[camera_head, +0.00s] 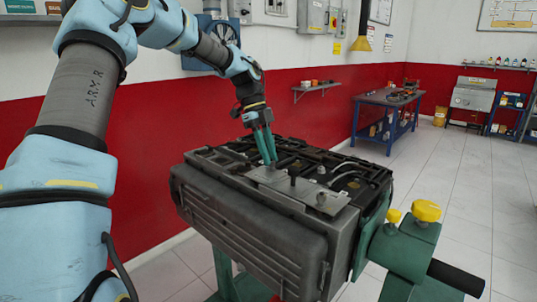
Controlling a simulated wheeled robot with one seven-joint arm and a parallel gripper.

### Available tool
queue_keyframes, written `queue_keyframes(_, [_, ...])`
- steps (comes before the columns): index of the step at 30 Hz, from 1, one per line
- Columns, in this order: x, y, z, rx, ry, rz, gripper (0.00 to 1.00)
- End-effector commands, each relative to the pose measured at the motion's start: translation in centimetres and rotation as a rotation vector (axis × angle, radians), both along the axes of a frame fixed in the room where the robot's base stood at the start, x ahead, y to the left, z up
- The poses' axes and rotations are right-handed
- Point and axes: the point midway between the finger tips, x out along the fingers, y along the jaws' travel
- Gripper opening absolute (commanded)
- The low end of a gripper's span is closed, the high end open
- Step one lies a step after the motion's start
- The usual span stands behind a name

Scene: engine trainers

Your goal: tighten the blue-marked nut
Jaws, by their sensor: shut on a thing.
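The engine (255,225) is a dark grey block held on a green stand, with a light grey metal plate (310,196) on its top. My gripper (271,162) points down at the far left end of this plate, its two teal fingers close together. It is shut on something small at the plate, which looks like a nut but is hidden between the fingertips. I cannot make out a blue mark. A dark upright stud (292,181) stands on the plate just right of the fingers, and a small round fastener (321,198) sits further right.
The green stand (403,250) has yellow knobs (427,211) and a dark bar jutting out at the lower right. A red and white wall is behind the engine, with a small shelf (317,88). A blue workbench (390,100) stands further back. The tiled floor at right is clear.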

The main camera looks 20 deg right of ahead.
Motion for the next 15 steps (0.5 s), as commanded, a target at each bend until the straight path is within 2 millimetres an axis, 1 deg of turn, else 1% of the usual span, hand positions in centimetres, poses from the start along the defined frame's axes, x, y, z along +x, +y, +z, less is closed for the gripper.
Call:
queue_keyframes(14, [0.07,0.07,-0.09,0.002,-0.001,-0.012,0.0])
queue_keyframes(15, [0.07,0.07,-0.08,0.002,-0.001,-0.011,0.27])
